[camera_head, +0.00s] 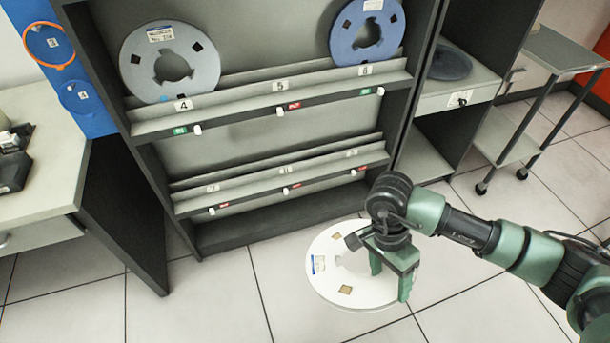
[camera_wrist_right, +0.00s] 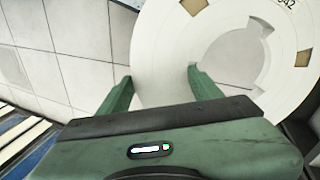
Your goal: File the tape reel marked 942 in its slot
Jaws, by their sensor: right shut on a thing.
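A white tape reel (camera_head: 325,286) is held in front of the rack's lower part, tilted toward the head camera, with a label at its left. In the right wrist view the same reel (camera_wrist_right: 165,40) fills the upper middle, and its number, partly cut off, ends in "42". My right gripper (camera_head: 390,277) is shut on the reel's rim; its two green fingers also show in the wrist view (camera_wrist_right: 160,78). The dark rack (camera_head: 265,232) has upper slots marked 4, 5 and 6. Slot 5 (camera_head: 278,75) is empty, with a red tag. My left gripper is out of view.
A grey reel (camera_head: 195,75) stands in slot 4 and a blue reel (camera_head: 345,38) in slot 6, with green tags. The lower shelf (camera_head: 270,180) is empty, with red tags. A desk (camera_head: 45,185) stands left, a wheeled cart (camera_head: 550,48) right. Open tiled floor lies in front.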

